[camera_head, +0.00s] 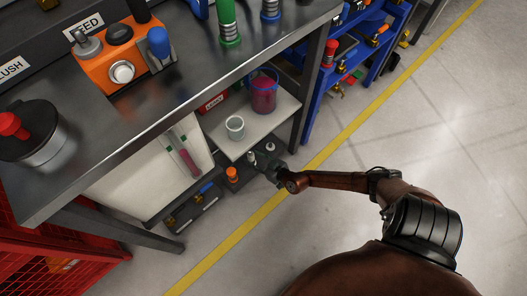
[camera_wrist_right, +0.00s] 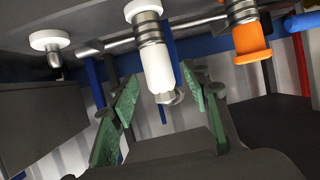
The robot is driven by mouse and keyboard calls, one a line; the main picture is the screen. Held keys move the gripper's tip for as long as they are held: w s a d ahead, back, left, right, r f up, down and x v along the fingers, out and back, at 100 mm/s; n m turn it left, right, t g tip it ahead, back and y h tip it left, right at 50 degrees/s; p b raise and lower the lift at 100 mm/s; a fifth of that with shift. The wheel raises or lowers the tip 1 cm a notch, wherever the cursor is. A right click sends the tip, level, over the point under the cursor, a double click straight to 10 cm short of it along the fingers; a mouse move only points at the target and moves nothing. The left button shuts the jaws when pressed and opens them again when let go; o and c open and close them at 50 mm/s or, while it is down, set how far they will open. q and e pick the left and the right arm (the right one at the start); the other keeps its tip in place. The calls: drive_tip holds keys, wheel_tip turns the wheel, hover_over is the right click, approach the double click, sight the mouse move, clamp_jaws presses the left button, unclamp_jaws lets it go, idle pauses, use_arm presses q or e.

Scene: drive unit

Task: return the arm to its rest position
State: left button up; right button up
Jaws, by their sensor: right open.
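My right arm (camera_head: 340,180) reaches from the lower right toward the dark unit below the bench. My right gripper (camera_head: 266,166) is at that unit, small and dark in the head view. In the right wrist view the gripper (camera_wrist_right: 162,84) is open, its two green-padded fingers spread apart. A white-ended fitting with a ribbed metal collar (camera_wrist_right: 152,50) shows between the fingers; whether they touch it I cannot tell. An orange fitting (camera_wrist_right: 250,40) is to its right and a white-capped one (camera_wrist_right: 49,42) to its left. My left gripper is not in view.
The metal bench (camera_head: 200,75) with an orange block (camera_head: 115,65) lies above left. A blue rack (camera_head: 322,95) stands beyond. Open floor (camera_head: 440,140) lies right of the yellow line.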

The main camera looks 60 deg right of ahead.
drive_tip(key=v, duration=0.9)
drive_tip(key=shift+s, duration=0.15)
drive_tip(key=shift+r, duration=0.1)
